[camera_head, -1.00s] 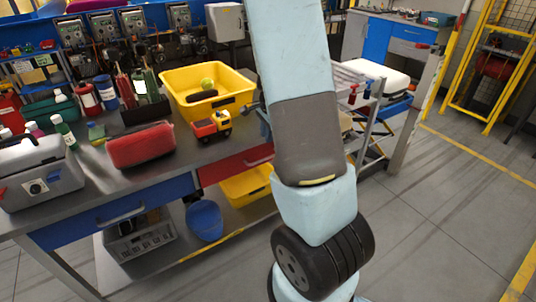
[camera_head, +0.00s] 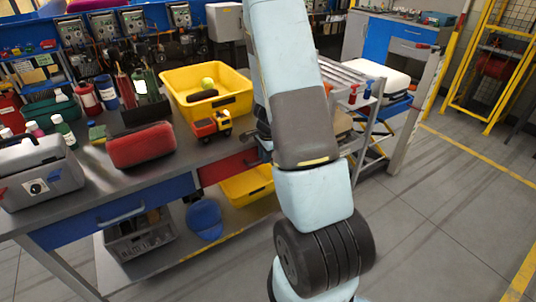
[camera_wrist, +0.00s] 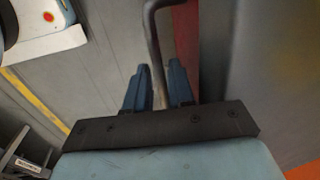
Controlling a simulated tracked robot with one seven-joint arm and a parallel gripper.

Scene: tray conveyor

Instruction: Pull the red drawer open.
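The red drawer (camera_head: 229,167) is set under the workbench top, right of a blue drawer, and looks closed. My arm hides its right part in the head view. In the wrist view its red front (camera_wrist: 187,45) runs along the right side of a grey bar handle (camera_wrist: 152,38). The fingers are hidden behind my arm in the head view.
The workbench (camera_head: 188,152) holds a yellow bin (camera_head: 235,103), a toy truck (camera_head: 212,126), a red case (camera_head: 141,146) and a grey toolbox (camera_head: 45,183). A lower shelf carries another yellow bin (camera_head: 247,187). A shelf cart stands to the right. The right floor is clear.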

